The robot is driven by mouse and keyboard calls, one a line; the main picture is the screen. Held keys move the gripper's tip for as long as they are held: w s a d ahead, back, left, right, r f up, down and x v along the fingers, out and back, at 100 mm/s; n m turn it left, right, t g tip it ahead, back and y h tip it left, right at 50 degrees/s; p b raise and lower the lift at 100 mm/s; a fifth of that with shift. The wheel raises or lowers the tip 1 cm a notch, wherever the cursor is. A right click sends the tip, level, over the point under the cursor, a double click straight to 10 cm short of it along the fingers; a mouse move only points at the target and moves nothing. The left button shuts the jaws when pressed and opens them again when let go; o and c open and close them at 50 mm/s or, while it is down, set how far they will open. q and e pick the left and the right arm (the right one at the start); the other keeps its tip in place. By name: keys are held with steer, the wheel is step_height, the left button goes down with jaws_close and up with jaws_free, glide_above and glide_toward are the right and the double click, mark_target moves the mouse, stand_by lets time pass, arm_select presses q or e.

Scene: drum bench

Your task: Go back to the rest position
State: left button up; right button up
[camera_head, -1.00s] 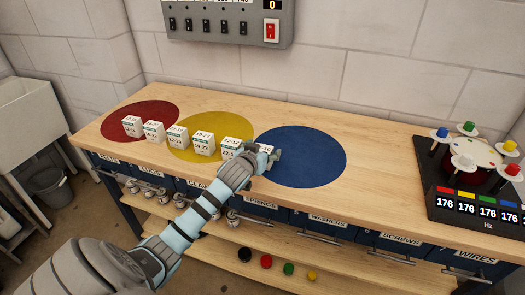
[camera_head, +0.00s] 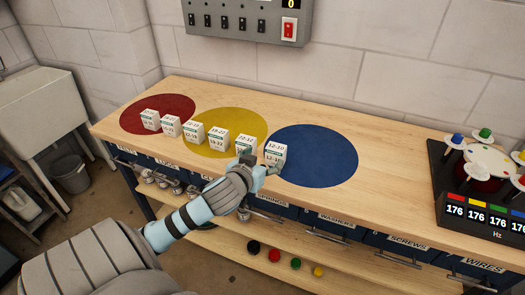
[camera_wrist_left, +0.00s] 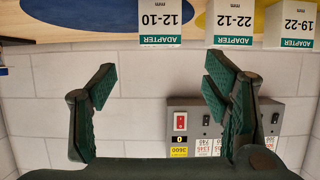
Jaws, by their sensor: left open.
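My left gripper (camera_head: 260,166) is at the bench's front edge, just left of and in front of the white 12-10 adapter box (camera_head: 274,153). In the left wrist view its two fingers (camera_wrist_left: 160,85) are spread with nothing between them; only wall shows there. That view looks upside down, and the 12-10 box (camera_wrist_left: 165,20) shows at its top, clear of the fingers. The 22-12 box (camera_head: 245,146) stands beside it to the left. My right gripper is in neither view.
Several more white boxes (camera_head: 192,134) stand in a row along the bench (camera_head: 395,185), across red, yellow and blue circles (camera_head: 320,155). A drum device (camera_head: 480,190) stands at the right. Labelled drawers (camera_head: 338,225) hang below the front edge. The right-middle bench is clear.

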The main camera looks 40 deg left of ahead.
arm_select(q)
steer(key=s+d+f+m+g+h, duration=0.1)
steer(key=s+d+f+m+g, duration=0.15)
steer(key=s+d+f, duration=0.45)
steer(key=s+d+f+m+g+h, duration=0.15)
steer(key=s+f+g, duration=0.3)
steer(key=s, duration=0.45)
steer(key=s+d+f+m+g+h, duration=0.1)
steer(key=s+d+f+g, duration=0.1)
steer(key=s+d+f, duration=0.5)
steer(key=s+a+f+g, duration=0.1)
steer(key=s+a+f, duration=0.15)
steer(key=f, duration=1.45)
steer(key=s+a+f+g, duration=0.1)
steer(key=s+f, duration=1.2)
steer(key=s, duration=0.1)
steer(key=shift+a+n+g, duration=0.15)
steer(key=shift+n+g, duration=0.15)
steer(key=shift+n, duration=0.1)
steer(key=shift+f, duration=0.1)
